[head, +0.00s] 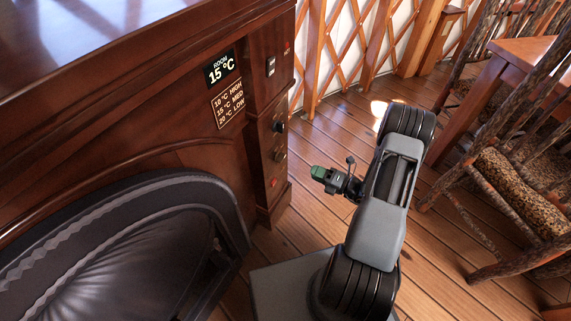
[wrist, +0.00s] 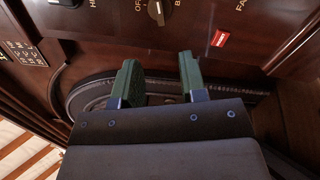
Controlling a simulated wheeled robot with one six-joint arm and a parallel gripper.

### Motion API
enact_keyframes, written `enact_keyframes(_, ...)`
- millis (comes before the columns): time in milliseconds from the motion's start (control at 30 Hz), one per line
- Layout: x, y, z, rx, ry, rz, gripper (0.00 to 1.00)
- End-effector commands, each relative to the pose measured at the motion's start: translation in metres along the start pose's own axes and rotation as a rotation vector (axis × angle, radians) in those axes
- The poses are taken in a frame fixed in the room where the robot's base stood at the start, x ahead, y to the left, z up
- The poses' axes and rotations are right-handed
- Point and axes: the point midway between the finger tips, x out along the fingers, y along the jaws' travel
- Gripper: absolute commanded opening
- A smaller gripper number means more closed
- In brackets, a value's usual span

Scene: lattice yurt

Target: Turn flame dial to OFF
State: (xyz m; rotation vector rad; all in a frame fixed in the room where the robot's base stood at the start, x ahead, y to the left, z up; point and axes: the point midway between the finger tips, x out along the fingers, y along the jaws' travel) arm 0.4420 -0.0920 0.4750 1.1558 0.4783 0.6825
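A brass-coloured dial (wrist: 157,10) is at the top of the wrist view, with partly cut lettering starting "OF" on its left and "B" on its right. A black knob (wrist: 62,2) is at the top left edge beside letters starting "HI". In the head view the black knob (head: 279,127) sits above the brass dial (head: 280,156) on the wooden pillar. I cannot read which one is named flame, nor its setting. My gripper (wrist: 158,76) has green fingers, apart and empty. In the head view my gripper (head: 324,175) is right of the pillar, clear of the dials.
A red switch (wrist: 220,38) is right of the brass dial in the wrist view. A room display (head: 220,68) reads 15 °C above a label plate (head: 228,102). The dark arched stove front (head: 120,245) is at left. A wooden chair (head: 505,180) stands at right.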

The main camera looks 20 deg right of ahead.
Motion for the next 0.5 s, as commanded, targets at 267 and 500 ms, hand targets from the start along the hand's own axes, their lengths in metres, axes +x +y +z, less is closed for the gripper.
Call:
enact_keyframes(267, 0.051, -0.002, -0.002, 0.0, 0.004, 0.003, 0.39)
enact_keyframes(500, 0.094, -0.002, -0.002, -0.002, 0.003, 0.002, 0.39)
